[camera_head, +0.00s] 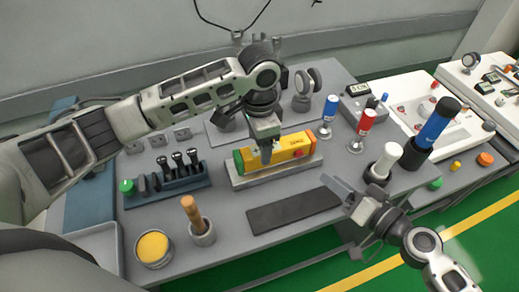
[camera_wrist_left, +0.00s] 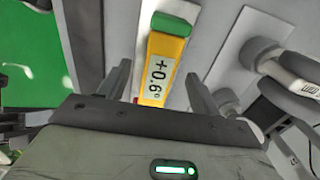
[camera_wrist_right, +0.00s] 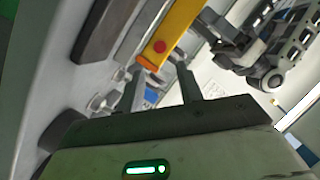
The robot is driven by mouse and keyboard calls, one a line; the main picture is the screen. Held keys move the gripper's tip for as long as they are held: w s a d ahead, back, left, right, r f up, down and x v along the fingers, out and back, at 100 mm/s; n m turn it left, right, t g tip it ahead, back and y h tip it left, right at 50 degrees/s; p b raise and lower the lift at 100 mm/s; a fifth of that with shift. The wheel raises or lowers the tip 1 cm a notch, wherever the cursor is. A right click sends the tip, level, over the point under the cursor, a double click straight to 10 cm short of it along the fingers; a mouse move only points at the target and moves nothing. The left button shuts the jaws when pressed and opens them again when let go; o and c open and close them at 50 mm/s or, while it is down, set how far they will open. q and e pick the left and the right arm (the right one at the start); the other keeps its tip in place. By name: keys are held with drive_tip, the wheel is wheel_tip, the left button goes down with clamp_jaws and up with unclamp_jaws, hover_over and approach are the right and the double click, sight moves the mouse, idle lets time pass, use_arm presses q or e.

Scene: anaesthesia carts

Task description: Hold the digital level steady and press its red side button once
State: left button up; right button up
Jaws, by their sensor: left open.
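The digital level (camera_head: 290,145) is a yellow bar with a green left end and an orange right end, lying on a grey holder (camera_head: 240,182) on the table. Its red button (camera_head: 299,153) is near the orange end and also shows in the right wrist view (camera_wrist_right: 159,46). My left gripper (camera_head: 265,150) points down over the level's left half. In the left wrist view the level's display (camera_wrist_left: 157,78) reads +0.6° between the open fingers; contact cannot be told. My right gripper (camera_head: 346,220) is open and empty, apart from the level, near the table's front edge.
A dark flat strip (camera_head: 293,211) lies in front of the level. Left are a tool rack (camera_head: 168,185), a wooden-handled tool in a cup (camera_head: 201,235) and a yellow-topped tin (camera_head: 153,248). Right stand blue (camera_head: 330,107) and red (camera_head: 366,122) capped items and a blue-black cylinder (camera_head: 432,133).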

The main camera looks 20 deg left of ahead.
sight(259, 150)
use_arm(q)
drive_tip(key=shift+f, duration=1.8)
drive_tip(key=c, duration=1.2)
use_arm(e)
clamp_jaws()
